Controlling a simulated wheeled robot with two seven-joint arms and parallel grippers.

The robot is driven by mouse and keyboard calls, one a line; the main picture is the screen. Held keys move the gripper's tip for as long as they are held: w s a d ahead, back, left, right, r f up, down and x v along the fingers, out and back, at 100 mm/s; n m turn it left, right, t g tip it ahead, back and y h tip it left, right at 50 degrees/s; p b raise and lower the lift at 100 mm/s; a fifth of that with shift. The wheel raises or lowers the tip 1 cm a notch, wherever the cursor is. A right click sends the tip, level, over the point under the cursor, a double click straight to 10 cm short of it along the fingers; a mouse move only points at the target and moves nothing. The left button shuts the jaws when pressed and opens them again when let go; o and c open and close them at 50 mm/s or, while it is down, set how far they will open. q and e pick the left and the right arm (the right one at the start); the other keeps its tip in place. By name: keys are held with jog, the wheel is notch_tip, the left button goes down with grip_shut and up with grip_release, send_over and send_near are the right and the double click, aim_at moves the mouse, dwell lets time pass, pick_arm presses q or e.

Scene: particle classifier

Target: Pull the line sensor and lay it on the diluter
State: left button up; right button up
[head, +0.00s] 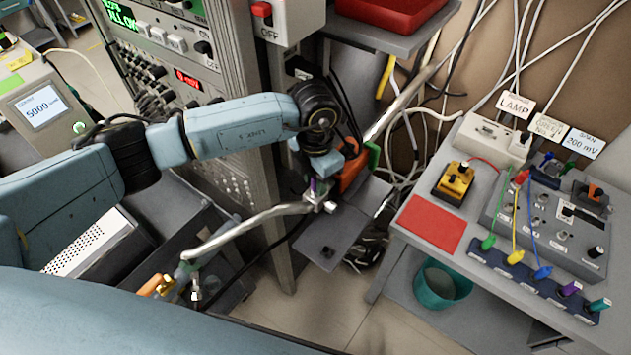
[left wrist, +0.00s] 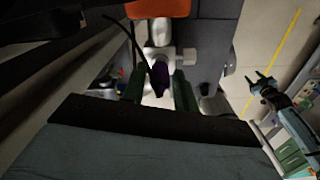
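A small purple piece, which looks like the line sensor (head: 314,185), stands on the metal fitting at the upper end of a bent pipe (head: 245,220). In the left wrist view the purple piece (left wrist: 159,77) sits in front of a white fitting (left wrist: 157,56). My left gripper (left wrist: 159,90) has its dark green fingers on either side of it, seemingly with a small gap. In the head view my left gripper (head: 318,180) is largely hidden by its wrist. A two-pronged gripper, apparently my right (left wrist: 259,80), is apart at the right, prongs spread. I cannot tell which thing is the diluter.
An orange block (head: 353,172) is close beside my left gripper. A tall instrument rack (head: 235,120) stands left of it. A grey plate (head: 330,240) lies below. The right table holds a red mat (head: 431,222) and a connector panel (head: 545,220). Loose cables hang behind.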

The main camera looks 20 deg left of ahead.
pick_arm(q)
grip_shut()
jog(key=shift+r+b, duration=0.6)
jog(key=shift+r, duration=4.45)
